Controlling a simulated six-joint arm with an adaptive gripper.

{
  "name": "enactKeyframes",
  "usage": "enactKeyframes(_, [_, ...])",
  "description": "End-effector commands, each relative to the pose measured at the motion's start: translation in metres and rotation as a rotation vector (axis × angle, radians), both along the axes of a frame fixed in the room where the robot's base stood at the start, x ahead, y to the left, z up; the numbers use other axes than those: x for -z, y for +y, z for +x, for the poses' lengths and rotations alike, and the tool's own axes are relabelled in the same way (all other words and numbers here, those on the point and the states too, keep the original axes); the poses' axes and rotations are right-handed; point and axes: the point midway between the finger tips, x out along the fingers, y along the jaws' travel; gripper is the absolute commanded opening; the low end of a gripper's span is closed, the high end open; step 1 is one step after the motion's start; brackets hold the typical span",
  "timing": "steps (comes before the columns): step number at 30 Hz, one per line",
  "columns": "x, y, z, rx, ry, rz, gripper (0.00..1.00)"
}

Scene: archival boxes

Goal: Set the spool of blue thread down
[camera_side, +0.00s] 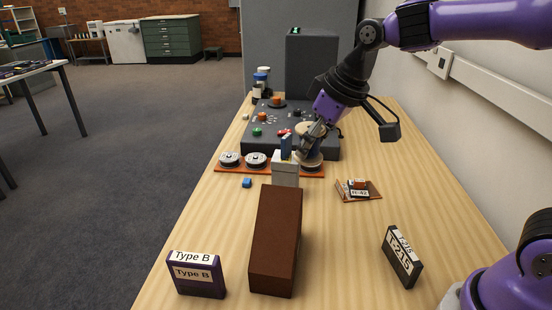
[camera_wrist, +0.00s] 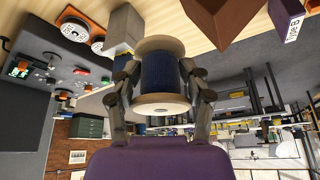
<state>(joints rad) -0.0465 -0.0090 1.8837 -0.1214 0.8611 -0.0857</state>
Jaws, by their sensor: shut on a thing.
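The spool of blue thread (camera_wrist: 160,72) has pale wooden flanges and dark blue thread. My gripper (camera_wrist: 160,88) is shut on it, with a finger on each side of the thread in the wrist view. Most of the thread is hidden there. Whether the spool touches anything beneath it is hard to tell.
A grey block (camera_side: 285,173) stands close beside my gripper. The orange rack (camera_side: 241,170) holds reels, with a grey console (camera_side: 331,144) behind. A long brown box (camera_side: 275,240), a Type B box (camera_side: 196,275), a T-215 case (camera_side: 401,257) and a small tray (camera_side: 372,194) stand nearer.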

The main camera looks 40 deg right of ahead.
Motion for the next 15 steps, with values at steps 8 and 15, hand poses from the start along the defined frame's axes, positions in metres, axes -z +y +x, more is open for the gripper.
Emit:
enactKeyframes(8, [-0.002,-0.054,-0.015,0.297,-0.006,-0.003,0.14])
enactKeyframes(15, [0.001,-0.096,0.015,0.471,-0.004,-0.004,0.14])
